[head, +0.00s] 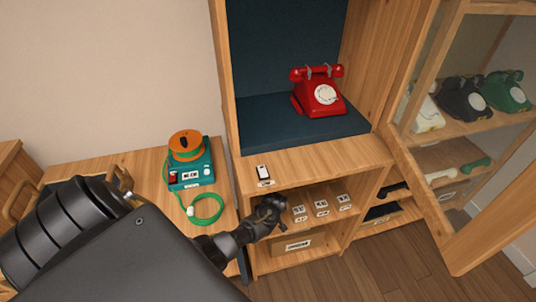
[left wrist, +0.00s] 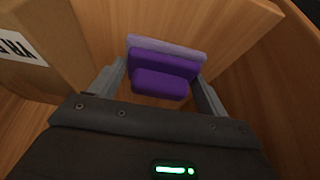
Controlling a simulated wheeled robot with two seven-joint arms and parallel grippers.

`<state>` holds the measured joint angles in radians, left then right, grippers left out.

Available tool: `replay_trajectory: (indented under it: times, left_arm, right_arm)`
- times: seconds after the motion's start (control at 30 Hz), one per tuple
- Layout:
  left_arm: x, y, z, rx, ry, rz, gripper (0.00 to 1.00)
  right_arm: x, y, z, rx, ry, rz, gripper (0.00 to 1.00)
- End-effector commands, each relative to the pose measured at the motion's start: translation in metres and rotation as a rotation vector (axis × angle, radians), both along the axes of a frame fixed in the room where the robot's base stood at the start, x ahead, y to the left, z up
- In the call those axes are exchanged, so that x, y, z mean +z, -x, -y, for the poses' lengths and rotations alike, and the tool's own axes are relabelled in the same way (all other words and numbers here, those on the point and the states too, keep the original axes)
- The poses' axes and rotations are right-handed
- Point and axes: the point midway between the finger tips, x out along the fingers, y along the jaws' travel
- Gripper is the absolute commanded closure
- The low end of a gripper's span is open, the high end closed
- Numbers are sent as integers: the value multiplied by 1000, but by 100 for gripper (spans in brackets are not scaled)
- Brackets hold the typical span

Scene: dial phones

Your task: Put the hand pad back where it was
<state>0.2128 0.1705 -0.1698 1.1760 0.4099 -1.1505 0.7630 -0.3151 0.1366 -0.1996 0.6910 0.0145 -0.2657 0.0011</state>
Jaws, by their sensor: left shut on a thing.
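The hand pad (left wrist: 163,68) is a purple block with a paler lilac layer along its far edge. It sits between the two fingers of my left gripper (left wrist: 160,76), which is shut on it in the left wrist view. In the head view my left gripper (head: 272,208) is at the left side of the open shelf under the red phone. The pad cannot be made out there, as the dark gripper hides it. Wooden surfaces lie around the pad in the wrist view; I cannot tell whether it touches them. My right gripper is not in view.
A labelled cardboard box (head: 292,245) stands low in the shelf; a labelled box (left wrist: 38,45) is close to the left finger. Small labelled items (head: 321,208) line the shelf. A red phone (head: 320,93) stands above. An open glass door (head: 465,205) is at right.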

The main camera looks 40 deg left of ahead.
Motion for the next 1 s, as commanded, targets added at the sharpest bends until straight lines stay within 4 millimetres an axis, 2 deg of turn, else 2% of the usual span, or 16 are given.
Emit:
replay_trajectory:
  times: [0.3,0.33,0.5,0.83,1.0]
  left_arm:
    - [-1,0,0,0,0,0,60]
    - [-1,0,0,0,0,0,21]
    - [-1,0,0,0,0,0,1]
    - [3,0,0,0,0,1,1]
    - [27,4,8,-1,-1,3,1]
  right_arm:
    - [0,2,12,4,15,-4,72]
    - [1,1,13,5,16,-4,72]
    - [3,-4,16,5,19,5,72]
    - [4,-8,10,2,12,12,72]
    - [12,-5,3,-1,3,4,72]
